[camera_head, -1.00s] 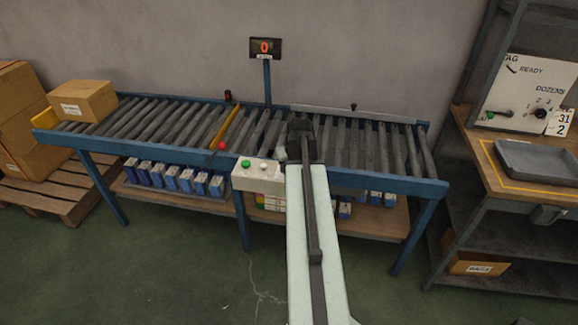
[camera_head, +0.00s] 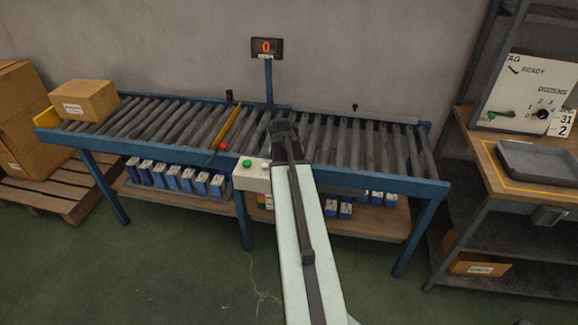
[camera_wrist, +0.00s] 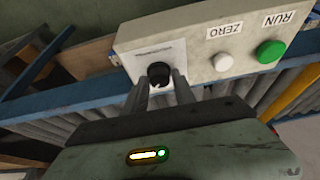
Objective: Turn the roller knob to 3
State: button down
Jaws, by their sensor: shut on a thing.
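The black roller knob (camera_wrist: 158,73) sits on the pale control box (camera_wrist: 198,40), upside down in the wrist view. The gripper (camera_wrist: 162,88) has its two grey fingers on either side of the knob and is shut on it. The small scale print around the knob is too blurred to read, so its setting cannot be told. In the head view, the box (camera_head: 250,178) is on the front rail of the roller conveyor, and my arm hides the knob and fingertips.
The box also has a white ZERO button (camera_wrist: 223,62) and a green RUN button (camera_wrist: 270,51). A display (camera_head: 266,47) reads 0. A carton (camera_head: 84,100) stands at the conveyor's left end. A separate DOZENS dial (camera_head: 541,114) is on the right-hand panel.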

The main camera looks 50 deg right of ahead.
dwell(0.4)
jog(key=c, duration=1)
grip_release()
jog(key=shift+c, duration=0.2)
jog(key=p+v, duration=0.7)
jog(key=shift+r, duration=0.35)
jog(key=shift+a, duration=0.1)
